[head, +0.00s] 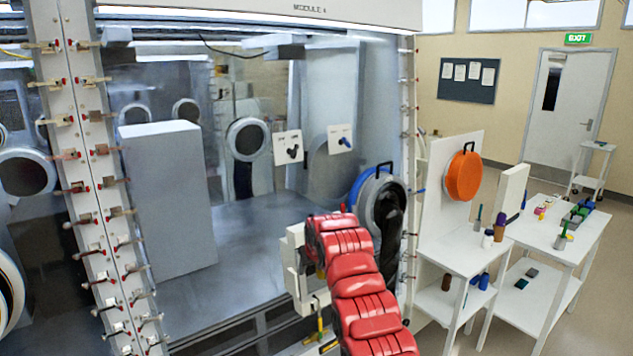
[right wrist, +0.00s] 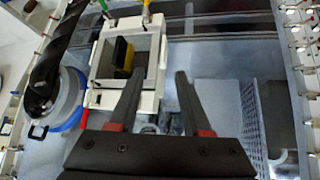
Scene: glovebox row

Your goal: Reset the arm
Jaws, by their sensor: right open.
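My right arm (head: 358,290), with red padded covers, reaches up from the bottom of the head view in front of the glovebox window. Its gripper is mostly hidden behind the arm there. In the right wrist view my right gripper (right wrist: 158,78) shows two dark fingers with red patches, spread apart with nothing held between them. The left finger overlaps the lower right part of a white open box (right wrist: 101,97) holding a black and yellow item (right wrist: 122,55). I cannot tell if they touch. My left gripper is not in view.
The glovebox window (head: 260,220) fills the left and middle. A glove port with a black glove (head: 385,215) and blue ring stands just right of the arm. White tables (head: 545,232) with bottles and small items stand at the right. Open floor lies beyond them.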

